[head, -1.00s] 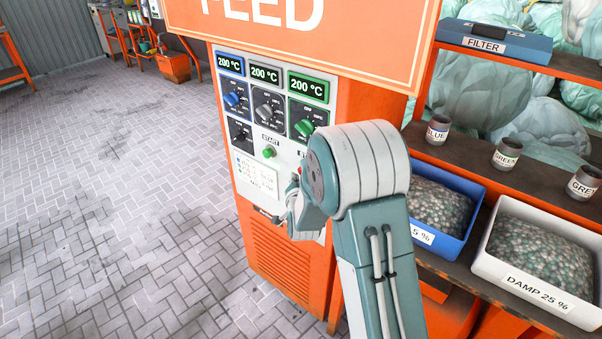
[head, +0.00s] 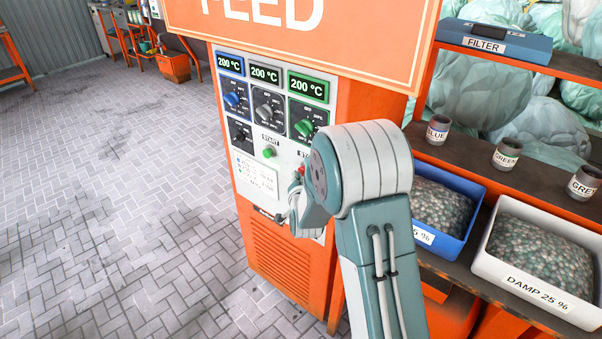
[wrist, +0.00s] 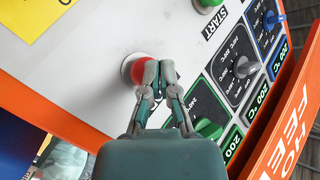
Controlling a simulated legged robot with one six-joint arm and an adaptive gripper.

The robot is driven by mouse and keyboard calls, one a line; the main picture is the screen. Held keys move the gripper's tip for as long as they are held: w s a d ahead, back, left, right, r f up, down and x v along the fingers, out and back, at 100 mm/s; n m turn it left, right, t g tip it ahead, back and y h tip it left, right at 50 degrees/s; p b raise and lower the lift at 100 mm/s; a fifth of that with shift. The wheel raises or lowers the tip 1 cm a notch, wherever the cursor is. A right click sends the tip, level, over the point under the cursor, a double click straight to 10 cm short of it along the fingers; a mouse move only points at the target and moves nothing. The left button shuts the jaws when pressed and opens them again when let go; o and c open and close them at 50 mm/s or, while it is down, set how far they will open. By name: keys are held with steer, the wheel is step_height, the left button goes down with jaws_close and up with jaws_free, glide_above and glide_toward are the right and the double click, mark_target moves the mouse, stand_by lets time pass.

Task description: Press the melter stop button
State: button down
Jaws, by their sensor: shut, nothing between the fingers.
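The red stop button (wrist: 138,68) sits in a pale round collar on the white panel in the wrist view. In the head view a bit of the red button (head: 301,169) shows beside my arm, and its label is mostly hidden. My gripper (wrist: 158,74) is shut and empty, its fingertips over the right part of the button. I cannot tell whether they touch it. In the head view my gripper (head: 297,190) is partly hidden behind my arm.
The green start button (head: 269,151) is left of the stop button. Blue, grey and green knobs (head: 304,127) with 200 °C displays sit above. An orange FEED sign (head: 330,40) overhangs the panel. Bins of pellets, such as the blue bin (head: 451,246), stand right of my arm.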

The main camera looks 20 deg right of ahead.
steer(key=shift+w+d, duration=0.3)
steer(key=shift+d, duration=0.1)
stand_by(0.9)
steer(key=shift+a, duration=0.1)
steer(key=shift+s+a, duration=0.55)
steer(key=shift+a, duration=0.1)
steer(key=s+a, duration=0.1)
steer(key=a, duration=0.1)
steer(key=s+a, duration=0.2)
stand_by(0.6)
stand_by(0.6)
